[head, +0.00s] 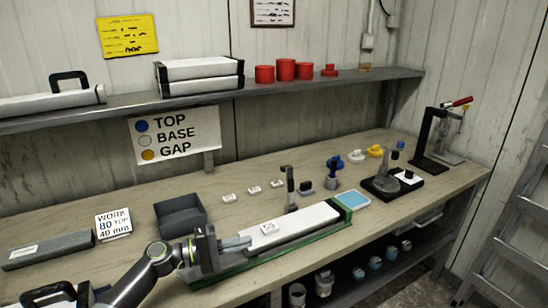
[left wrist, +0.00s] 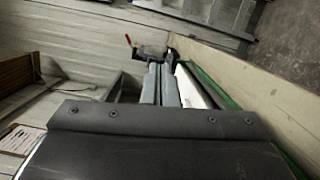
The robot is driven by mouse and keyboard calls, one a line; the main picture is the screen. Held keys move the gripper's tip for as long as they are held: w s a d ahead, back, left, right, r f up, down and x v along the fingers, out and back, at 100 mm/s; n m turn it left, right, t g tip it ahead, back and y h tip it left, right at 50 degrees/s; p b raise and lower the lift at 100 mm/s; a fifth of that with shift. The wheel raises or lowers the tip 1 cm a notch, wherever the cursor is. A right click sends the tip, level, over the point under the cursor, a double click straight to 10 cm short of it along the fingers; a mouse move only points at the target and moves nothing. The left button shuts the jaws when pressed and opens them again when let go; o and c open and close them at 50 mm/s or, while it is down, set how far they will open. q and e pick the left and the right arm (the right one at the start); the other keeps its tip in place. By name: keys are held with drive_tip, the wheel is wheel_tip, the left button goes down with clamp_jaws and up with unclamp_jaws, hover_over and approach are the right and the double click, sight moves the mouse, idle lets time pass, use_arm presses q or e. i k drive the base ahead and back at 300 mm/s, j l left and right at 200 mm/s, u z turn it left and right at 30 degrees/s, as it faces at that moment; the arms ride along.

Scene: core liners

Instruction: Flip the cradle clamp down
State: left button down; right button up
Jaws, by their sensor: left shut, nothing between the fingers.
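The long cradle (head: 300,243) with green edges lies on the bench and holds a white core liner (head: 306,222) with a small label. A dark upright bar (head: 291,188), which looks like the cradle clamp standing raised, rises at the cradle's back side near the middle. My left gripper (head: 236,243) is shut and empty over the near left end of the cradle, left of the upright bar and apart from it. In the left wrist view, its fingers (left wrist: 161,85) lie together beside the white liner (left wrist: 194,88) and green edge (left wrist: 214,88). My right gripper is not in view.
A dark open bin (head: 180,213) stands behind my left gripper. Small white blocks (head: 254,190) lie behind the cradle, and a blue pad (head: 352,199) lies by its far end. A black stand with a red handle (head: 432,140) is at the far right.

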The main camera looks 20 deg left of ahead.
sight(288, 169)
drive_tip(key=i+j, duration=0.8)
drive_tip(key=i, duration=0.15)
